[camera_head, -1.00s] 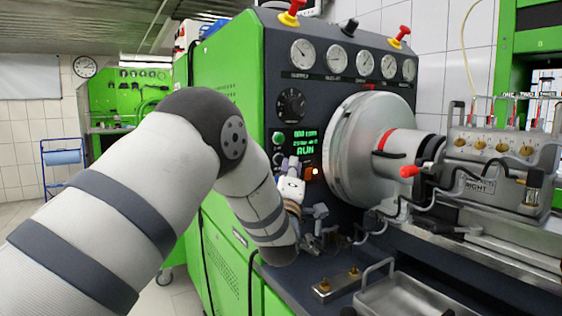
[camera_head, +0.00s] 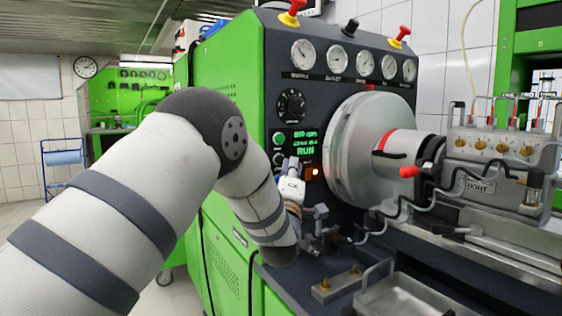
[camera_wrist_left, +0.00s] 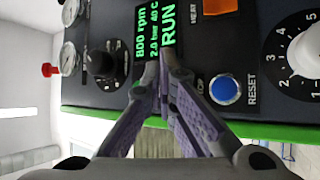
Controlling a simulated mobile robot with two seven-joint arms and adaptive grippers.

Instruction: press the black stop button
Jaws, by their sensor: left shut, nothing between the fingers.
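The black stop button (camera_head: 278,159) sits below a green button (camera_head: 278,138), left of the green-lit RUN display (camera_head: 306,141) on the dark panel. My left gripper (camera_head: 293,163) is at the panel just right of the button. It is shut and empty. My right gripper does not show.
A blue RESET button (camera_wrist_left: 225,90) and a numbered dial (camera_wrist_left: 309,56) are close by. An orange lit switch (camera_head: 315,172) lies right of the gripper. The large metal disc (camera_head: 370,145) stands out from the panel. A metal tray (camera_head: 408,300) is below.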

